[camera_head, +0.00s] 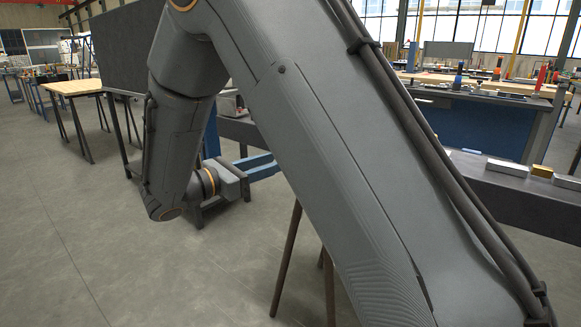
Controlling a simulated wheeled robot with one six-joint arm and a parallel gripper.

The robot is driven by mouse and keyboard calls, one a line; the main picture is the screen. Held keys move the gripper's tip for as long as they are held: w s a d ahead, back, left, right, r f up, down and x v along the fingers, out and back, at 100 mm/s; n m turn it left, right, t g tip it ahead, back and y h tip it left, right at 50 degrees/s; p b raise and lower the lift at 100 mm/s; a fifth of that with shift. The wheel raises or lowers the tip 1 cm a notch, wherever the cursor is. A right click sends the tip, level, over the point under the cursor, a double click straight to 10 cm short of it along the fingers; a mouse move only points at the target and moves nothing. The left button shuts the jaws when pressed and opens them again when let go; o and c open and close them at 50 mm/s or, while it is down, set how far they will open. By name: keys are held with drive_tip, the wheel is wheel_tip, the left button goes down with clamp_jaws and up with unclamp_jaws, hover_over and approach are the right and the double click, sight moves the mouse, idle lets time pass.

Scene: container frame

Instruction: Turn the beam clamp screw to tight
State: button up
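My arm fills the middle of the view and hides much of the work area. Its wrist, with an orange ring, bends down to the left of centre and points right. A grey boxy end there appears to be my gripper (233,181), low beside a blue bar (262,167). Its fingers are not distinguishable, so I cannot tell whether it is open or shut, or whether it touches anything. A dark beam (247,133) shows just above and behind it. I cannot make out the beam clamp or its screw; my arm may hide them.
A dark bench (530,203) at right holds small metal blocks. A blue-sided bench (478,128) stands behind it. Brown legs (287,262) show below my arm. A dark panel (128,47) and a wooden table (75,87) stand at back left. The left floor is clear.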

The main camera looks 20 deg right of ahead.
drive_tip(key=x, duration=0.7)
drive_tip(key=shift+w+d+b, duration=0.2)
drive_tip(key=shift+b, duration=0.15)
clamp_jaws()
